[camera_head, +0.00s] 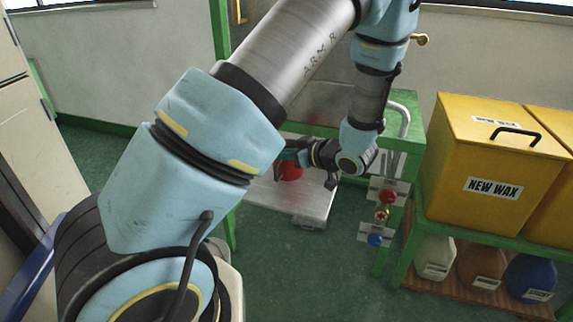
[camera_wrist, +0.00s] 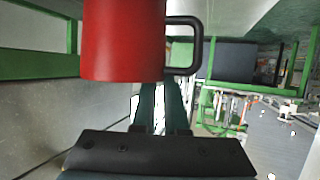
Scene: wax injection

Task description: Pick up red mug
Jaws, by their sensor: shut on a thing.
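The red mug (camera_wrist: 122,42) with a dark handle (camera_wrist: 183,45) fills the upper left of the wrist view, directly beyond my gripper fingers. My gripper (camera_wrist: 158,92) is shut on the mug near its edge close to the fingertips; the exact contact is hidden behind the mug. In the head view a small part of the red mug (camera_head: 291,170) shows beside my gripper (camera_head: 305,165), above a pale metal plate. My own arm hides much of the area around it.
A green-framed bench (camera_head: 404,140) with a metal plate (camera_head: 300,202) stands near my gripper. Red and blue knobs are on its front right. A yellow "NEW WAX" box (camera_head: 480,195) stands on a green shelf (camera_head: 460,238), with several jugs below. Green floor (camera_head: 320,275) lies open in front.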

